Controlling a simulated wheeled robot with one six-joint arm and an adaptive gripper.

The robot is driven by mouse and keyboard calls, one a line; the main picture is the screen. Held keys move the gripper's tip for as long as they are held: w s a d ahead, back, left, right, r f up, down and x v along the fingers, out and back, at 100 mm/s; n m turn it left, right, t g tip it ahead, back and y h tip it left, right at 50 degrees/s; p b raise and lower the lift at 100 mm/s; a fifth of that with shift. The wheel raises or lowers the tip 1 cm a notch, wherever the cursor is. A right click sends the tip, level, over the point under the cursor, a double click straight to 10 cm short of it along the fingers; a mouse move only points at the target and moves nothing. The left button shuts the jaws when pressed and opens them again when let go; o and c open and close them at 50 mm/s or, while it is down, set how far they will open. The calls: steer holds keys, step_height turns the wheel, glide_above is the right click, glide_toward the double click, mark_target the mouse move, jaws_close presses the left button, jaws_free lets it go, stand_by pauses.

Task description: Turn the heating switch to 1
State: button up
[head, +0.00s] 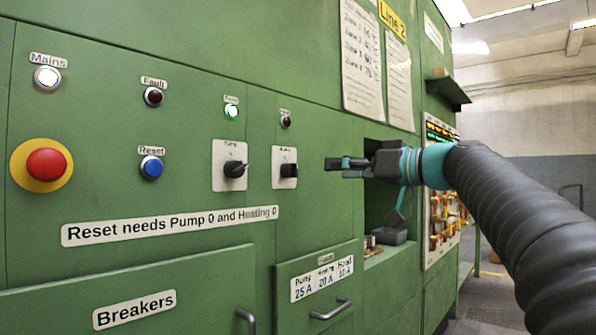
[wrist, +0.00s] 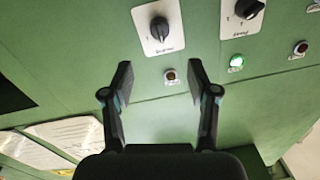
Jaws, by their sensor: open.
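The heating switch is a black rotary knob (head: 289,170) on a white plate, the right one of two. In the wrist view its knob (wrist: 159,28) is at the top, ahead of and between my fingers, and looks upside down. I cannot tell which mark it points to. My gripper (head: 345,163) is to the right of the switch in the head view, apart from the panel. Its two fingers (wrist: 155,84) are spread and empty in the wrist view. The unlit heating lamp (head: 285,121) is above the switch.
The pump switch (head: 235,169) is left of the heating switch, under a lit green lamp (head: 231,111). A red emergency button (head: 46,165) and blue reset button (head: 151,167) are further left.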

mark_target(297, 170)
steer(key=p+x, duration=0.2)
steer(key=x, duration=0.9)
steer(key=shift+w+a+f, duration=0.1)
steer(key=shift+w+a, duration=0.15)
steer(key=shift+a, duration=0.1)
jaws_close()
